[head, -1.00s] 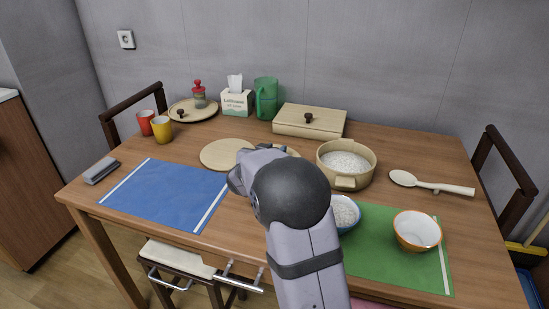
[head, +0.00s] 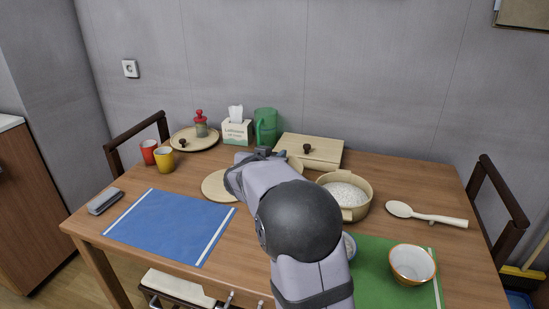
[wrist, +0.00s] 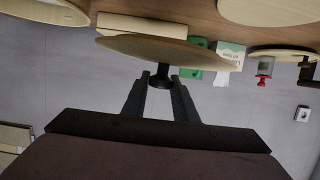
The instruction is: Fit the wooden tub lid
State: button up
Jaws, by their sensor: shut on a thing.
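The round wooden lid (wrist: 150,48) hangs by its dark knob (wrist: 160,80) from my gripper (wrist: 160,88) in the upside-down wrist view. My gripper is shut on the knob. In the head view my arm hides most of the lid; a pale part of its rim (head: 296,163) shows behind the arm. The round wooden tub (head: 357,211), full of white grains, stands open on the table, right of my arm. Its pale rim also shows at the wrist view's top left (wrist: 48,12). The lid is apart from the tub.
A round board (head: 214,186) lies left of my arm. A knobbed wooden box (head: 325,157), green jug (head: 267,126), tissue box (head: 237,132) and round plate (head: 205,143) stand behind. A spoon (head: 430,215) and white bowl (head: 412,264) are at the right. The blue mat (head: 170,223) is clear.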

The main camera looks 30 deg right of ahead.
jog(key=shift+o, duration=1.3)
jog(key=shift+c, duration=1.3)
jog(key=shift+r, duration=0.1)
